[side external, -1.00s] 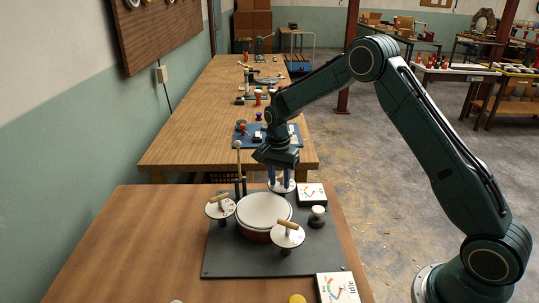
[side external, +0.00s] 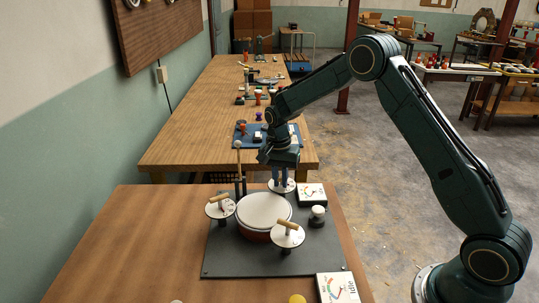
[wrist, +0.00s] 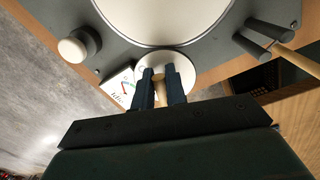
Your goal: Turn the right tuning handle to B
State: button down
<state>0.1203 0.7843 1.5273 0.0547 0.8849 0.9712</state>
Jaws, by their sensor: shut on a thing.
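The goblet drum (side external: 264,212) has a white head and stands upright on a dark base plate (side external: 225,262); its head also shows in the wrist view (wrist: 160,18). Three white dials with wooden handles surround it: a left one (side external: 219,206), a front one (side external: 288,233) and a back one (side external: 281,188). My gripper (side external: 281,182) points down over the back dial. In the wrist view its fingers are shut on the wooden handle (wrist: 160,92) above the white disc (wrist: 168,66). The fingers partly cover the disc, and its letters are not readable.
A small gauge (side external: 311,194) and a white-topped knob (side external: 318,216) sit right of the drum. A padded stick stand (side external: 239,172) rises behind it. A larger gauge card (side external: 338,288) and a yellow disc (side external: 297,299) lie at the front. The left of the table is clear.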

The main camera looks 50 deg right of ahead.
jog(key=c, duration=1.5)
grip_release()
jog(key=shift+r, duration=0.2)
notch_tip(320, 180, up, 14)
jog(key=shift+w+a+f, duration=0.25)
jog(key=shift+w, duration=0.15)
